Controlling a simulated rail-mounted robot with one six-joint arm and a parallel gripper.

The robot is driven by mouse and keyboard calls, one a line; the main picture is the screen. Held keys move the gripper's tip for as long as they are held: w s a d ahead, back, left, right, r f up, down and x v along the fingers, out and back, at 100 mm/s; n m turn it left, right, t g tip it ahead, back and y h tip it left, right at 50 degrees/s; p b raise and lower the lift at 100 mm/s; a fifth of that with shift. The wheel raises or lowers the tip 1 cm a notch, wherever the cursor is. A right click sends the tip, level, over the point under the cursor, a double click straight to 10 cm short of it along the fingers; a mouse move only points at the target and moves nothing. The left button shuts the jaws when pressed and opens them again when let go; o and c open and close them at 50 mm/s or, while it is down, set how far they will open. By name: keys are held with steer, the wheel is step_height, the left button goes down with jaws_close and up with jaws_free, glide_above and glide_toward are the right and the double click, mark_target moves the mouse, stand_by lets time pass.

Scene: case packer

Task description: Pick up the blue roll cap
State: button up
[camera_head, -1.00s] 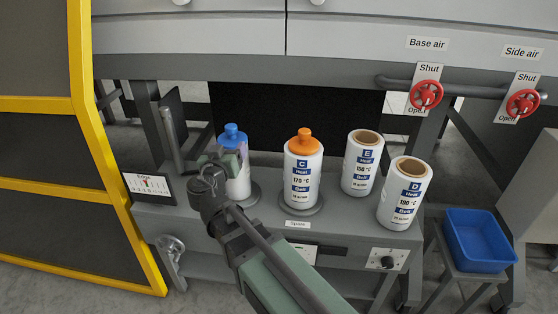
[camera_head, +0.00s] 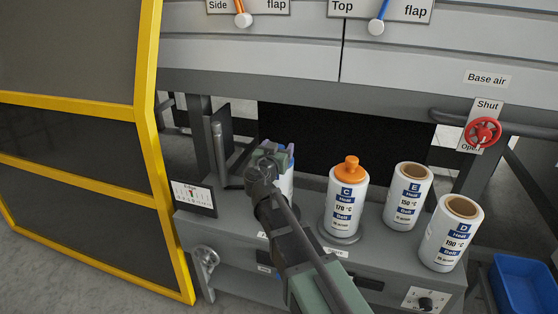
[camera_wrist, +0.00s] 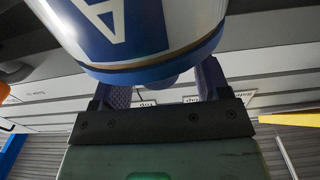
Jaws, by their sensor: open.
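The blue roll cap (camera_wrist: 160,80) sits on a white roll (camera_wrist: 205,15) with a blue label in the wrist view. Its wide blue rim and a small knob show there. My gripper (camera_wrist: 162,90) is open, with one finger on each side of the knob; I cannot tell whether they touch it. In the head view my gripper (camera_head: 276,154) is over the top of the leftmost roll (camera_head: 287,184) and hides most of the cap.
To the right stand roll C (camera_head: 343,211) with an orange cap, and open-topped rolls E (camera_head: 408,199) and D (camera_head: 449,239). A yellow-framed guard (camera_head: 145,150) is on the left. A red valve wheel (camera_head: 482,133) and a blue bin (camera_head: 523,283) are at the right.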

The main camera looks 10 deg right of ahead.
steer(key=shift+w+d, duration=0.25)
steer(key=shift+w, duration=0.15)
steer(key=c, duration=1.1)
steer(key=shift+r, duration=0.15)
